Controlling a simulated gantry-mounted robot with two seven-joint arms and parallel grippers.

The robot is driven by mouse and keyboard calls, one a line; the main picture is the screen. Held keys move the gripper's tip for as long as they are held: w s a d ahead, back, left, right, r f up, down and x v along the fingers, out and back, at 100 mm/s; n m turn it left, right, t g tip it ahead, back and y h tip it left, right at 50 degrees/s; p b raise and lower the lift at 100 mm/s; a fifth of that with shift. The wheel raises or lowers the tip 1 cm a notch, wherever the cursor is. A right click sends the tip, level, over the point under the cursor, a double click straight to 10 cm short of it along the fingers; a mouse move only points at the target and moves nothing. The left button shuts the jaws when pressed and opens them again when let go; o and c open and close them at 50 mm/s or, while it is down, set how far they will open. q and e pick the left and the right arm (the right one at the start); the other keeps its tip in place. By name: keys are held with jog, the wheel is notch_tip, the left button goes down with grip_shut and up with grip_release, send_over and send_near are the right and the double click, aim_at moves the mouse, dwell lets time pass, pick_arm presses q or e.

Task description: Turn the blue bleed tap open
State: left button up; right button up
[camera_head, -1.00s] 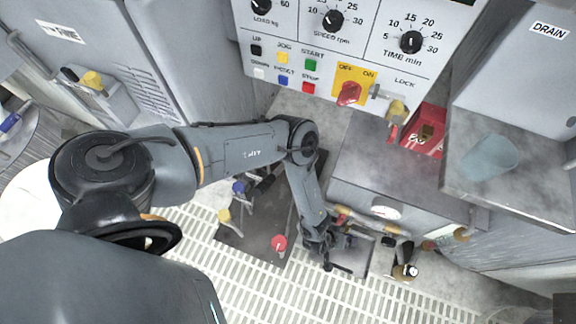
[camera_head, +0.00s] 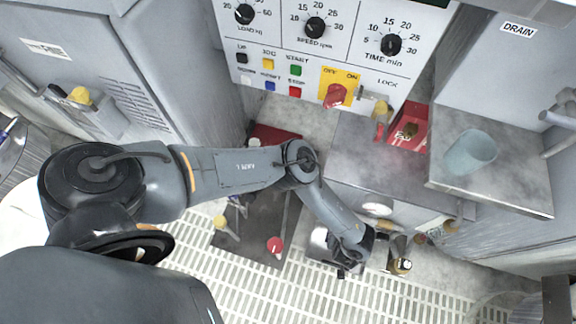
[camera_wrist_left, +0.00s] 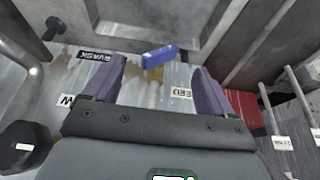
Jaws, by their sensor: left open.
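The blue tap handle (camera_wrist_left: 160,53) shows in the left wrist view, a flat bar lying slightly tilted on a yellowish fitting and pale stem. My left gripper (camera_wrist_left: 160,82) is open, with one finger on each side of the stem in the picture. The blue bar appears beyond the fingertips, and I see no contact. In the head view my left gripper (camera_head: 344,262) is low, beside the metal cabinet. There the arm seems to hide this tap. My right gripper is not in view.
A yellow-handled tap (camera_head: 221,222) and a red-handled tap (camera_head: 274,244) stand on a dark plate over the floor grating. A control panel (camera_head: 330,50), a red box (camera_head: 408,128) and a beaker (camera_head: 470,152) on a metal shelf are further back. A red block (camera_wrist_left: 244,108) lies right of the fingers.

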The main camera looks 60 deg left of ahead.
pick_arm(q)
jog(key=p+v, duration=0.4)
jog(key=v, duration=0.3)
jog(key=s+d+f+g+h, duration=0.1)
jog(key=s+d+f, duration=0.1)
jog(key=s, duration=0.7)
jog(key=s+d+f+g+b, duration=0.1)
jog(key=s+d+f+g, duration=0.1)
jog(key=s, duration=0.7)
jog(key=s+d+f+n+g+h+b, duration=0.1)
jog(key=s+d+f+g, duration=0.1)
jog(key=s, duration=0.7)
jog(key=shift+d+f+h, duration=0.3)
jog(key=shift+d+f, duration=0.4)
jog(key=shift+f, duration=0.1)
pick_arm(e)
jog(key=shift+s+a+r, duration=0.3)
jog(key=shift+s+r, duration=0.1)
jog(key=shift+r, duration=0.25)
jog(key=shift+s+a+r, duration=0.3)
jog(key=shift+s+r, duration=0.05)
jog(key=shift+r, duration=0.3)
pick_arm(q)
jog(key=shift+c, duration=0.3)
